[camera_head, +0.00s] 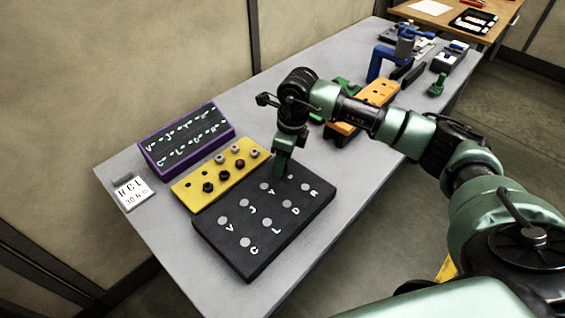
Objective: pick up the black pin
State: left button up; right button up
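A yellow board (199,199) on the grey table carries several pins. Two of them look black: a black pin (208,187) and another black pin (224,175). A third dark pin (240,163) on the same board shows some red. My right gripper (280,173) points down over the far edge of the black lettered board (262,262), to the right of the yellow board and apart from the black pins. Its fingers look narrow from here, and I cannot tell whether they are apart or hold anything. My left gripper is not in view.
A purple-framed black panel (187,142) stands behind the yellow board, with a white sign (131,191) at its left. An orange block (378,91), a blue bracket (383,62) and a green piece (438,84) stand farther back. The table's front left is clear.

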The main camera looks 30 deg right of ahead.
grip_shut()
jog(key=shift+r, duration=0.1)
